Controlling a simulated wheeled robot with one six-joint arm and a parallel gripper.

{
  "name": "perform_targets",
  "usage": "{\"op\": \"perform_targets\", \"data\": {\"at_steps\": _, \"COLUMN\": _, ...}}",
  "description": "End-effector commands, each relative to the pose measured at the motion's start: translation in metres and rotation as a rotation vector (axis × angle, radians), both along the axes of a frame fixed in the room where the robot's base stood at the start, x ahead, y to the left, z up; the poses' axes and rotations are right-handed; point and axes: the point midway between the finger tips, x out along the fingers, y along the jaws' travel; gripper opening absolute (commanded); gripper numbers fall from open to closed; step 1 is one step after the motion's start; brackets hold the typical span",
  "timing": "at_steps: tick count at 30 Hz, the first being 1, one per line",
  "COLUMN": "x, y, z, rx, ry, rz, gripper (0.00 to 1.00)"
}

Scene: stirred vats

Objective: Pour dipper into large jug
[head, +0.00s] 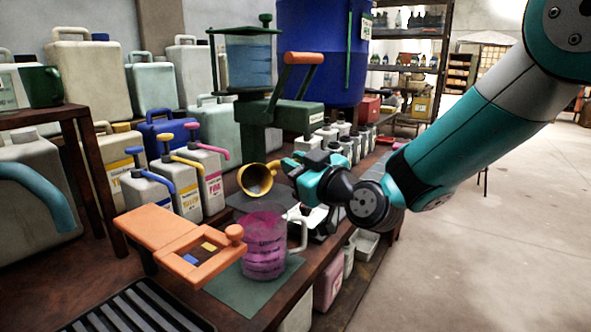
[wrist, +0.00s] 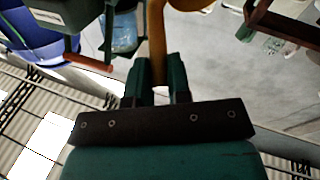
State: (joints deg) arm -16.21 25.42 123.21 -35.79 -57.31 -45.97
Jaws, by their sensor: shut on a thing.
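The dipper (head: 256,180) is a brass-coloured cup, tipped on its side with its open mouth facing the camera. My gripper (head: 292,170) is shut on its handle, just right of the cup. In the wrist view my gripper's fingers (wrist: 162,82) close around the brown dipper handle (wrist: 157,45), and the cup is mostly cut off at the top edge. The large jug (head: 264,250) is clear, with pink liquid inside and a pale handle on its right. It stands upright below the dipper, which is apart from it. No stream shows between them.
An orange frame (head: 180,245) juts out left of the jug. A green mat (head: 235,292) lies under the jug. A green stand (head: 262,115) with an orange lever rises behind the dipper. Several pump bottles (head: 187,180) stand at left. Open floor (head: 500,230) lies right.

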Motion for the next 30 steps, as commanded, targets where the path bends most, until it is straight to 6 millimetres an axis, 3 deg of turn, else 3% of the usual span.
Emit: {"op": "perform_targets", "data": {"at_steps": 30, "x": -0.0051, "y": -0.0023, "z": -0.0093, "rx": 0.025, "ry": -0.064, "rz": -0.001, "gripper": 0.0}}
